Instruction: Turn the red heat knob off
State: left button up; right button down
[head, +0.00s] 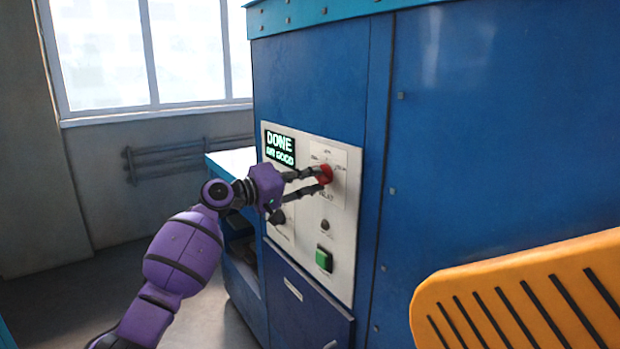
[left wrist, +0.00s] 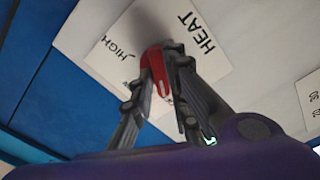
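The red heat knob (head: 326,174) sits on the white control panel (head: 343,235) of the blue dryer. My left gripper (head: 318,180) reaches it from the left, with one finger above and one below. In the left wrist view the red knob (left wrist: 154,66) lies between the two fingertips of my left gripper (left wrist: 163,72), which close against its sides. A white mark shows on the knob. The words HEAT and HIGH are printed on the plate (left wrist: 210,72) around it; part of the plate is hidden by the fingers. My right gripper is not in view.
A green-lit display (head: 279,148) reads DONE. Below the knob are a small dark button (head: 325,225) and a green button (head: 323,259). A dark knob (head: 277,217) is beside my gripper. An orange slotted panel (head: 450,300) fills the lower right. Open floor lies at left.

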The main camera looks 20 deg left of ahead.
pick_arm(q)
jog(key=shift+o, duration=1.4)
jog(key=v, duration=1.2)
jog(key=shift+a, duration=0.1)
